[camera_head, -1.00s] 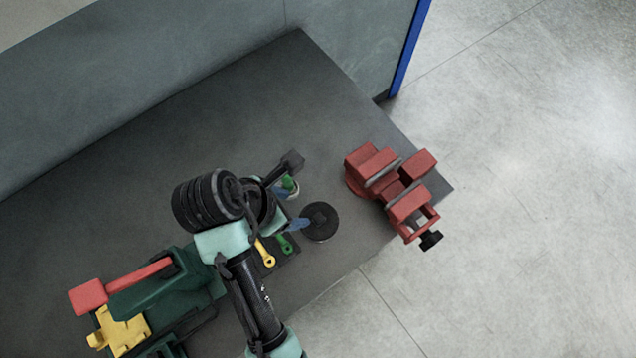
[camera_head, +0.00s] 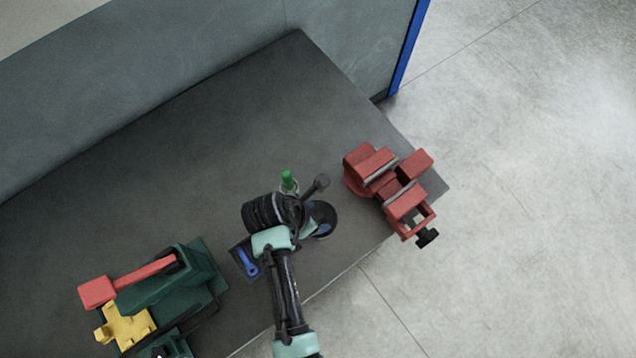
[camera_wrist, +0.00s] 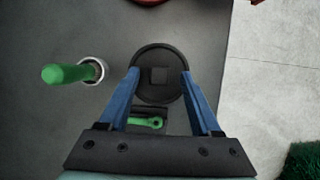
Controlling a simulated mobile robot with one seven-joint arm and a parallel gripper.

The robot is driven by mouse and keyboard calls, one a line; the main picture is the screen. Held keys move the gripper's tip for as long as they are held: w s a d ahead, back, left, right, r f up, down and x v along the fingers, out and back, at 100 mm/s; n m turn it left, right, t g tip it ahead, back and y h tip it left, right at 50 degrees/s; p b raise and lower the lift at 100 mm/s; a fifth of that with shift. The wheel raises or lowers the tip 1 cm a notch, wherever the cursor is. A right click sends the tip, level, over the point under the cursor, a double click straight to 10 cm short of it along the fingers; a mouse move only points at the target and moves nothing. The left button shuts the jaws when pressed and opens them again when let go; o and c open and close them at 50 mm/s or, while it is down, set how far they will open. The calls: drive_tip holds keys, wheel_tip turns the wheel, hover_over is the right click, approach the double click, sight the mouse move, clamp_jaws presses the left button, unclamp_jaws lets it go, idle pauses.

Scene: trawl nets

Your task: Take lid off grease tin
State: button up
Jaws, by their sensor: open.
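The grease tin appears as a round dark disc with a raised rim, its lid (camera_wrist: 158,57) facing up. A small square knob (camera_wrist: 158,76) stands at the lid's centre. In the head view the tin (camera_head: 328,213) is partly hidden by my arm. My gripper (camera_wrist: 160,74) is open, with its two blue fingers on either side of the lid in the wrist view and the knob between them. The fingers look apart from the knob. I cannot tell their height above it. The tin's side walls are hidden from above.
A green-handled tool (camera_wrist: 66,74) stands in a pale round holder left of the tin. A red vise (camera_head: 395,188) stands right, by the bench edge. A green machine with a red lever (camera_head: 145,275) stands left.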

drive_tip(key=shift+d+f, duration=0.1)
drive_tip(key=shift+f, duration=0.1)
clamp_jaws()
idle(0.4)
